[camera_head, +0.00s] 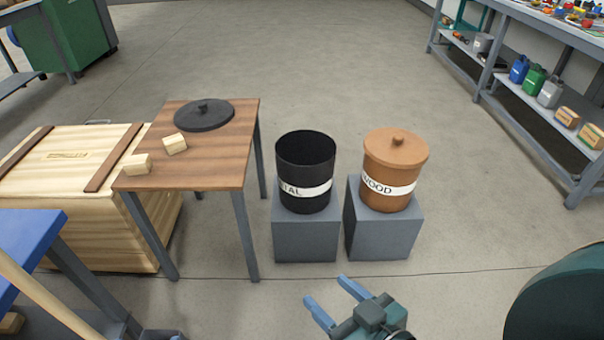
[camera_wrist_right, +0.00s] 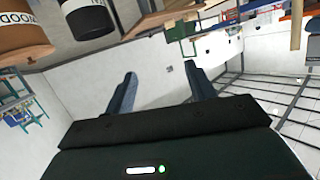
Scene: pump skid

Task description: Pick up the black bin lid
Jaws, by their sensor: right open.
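The black bin lid (camera_head: 205,115), a round disc with a small knob on top, lies flat at the far end of the brown wooden table (camera_head: 215,168). The open black bin (camera_head: 306,160), its white label partly readable as "TAL", stands on a grey block to the right of the table. My right gripper (camera_head: 330,292) is open and empty, low in the head view, in front of the blocks and well away from the lid. In the right wrist view its open fingers (camera_wrist_right: 160,72) have nothing between them. My left gripper is not clearly visible.
A brown bin (camera_head: 395,160) labelled "WOOD", with its lid on, stands on another grey block (camera_head: 383,225). Two small wooden blocks (camera_head: 175,144) lie on the table near the lid. A wooden crate (camera_head: 75,215) stands left of the table. The floor behind is clear.

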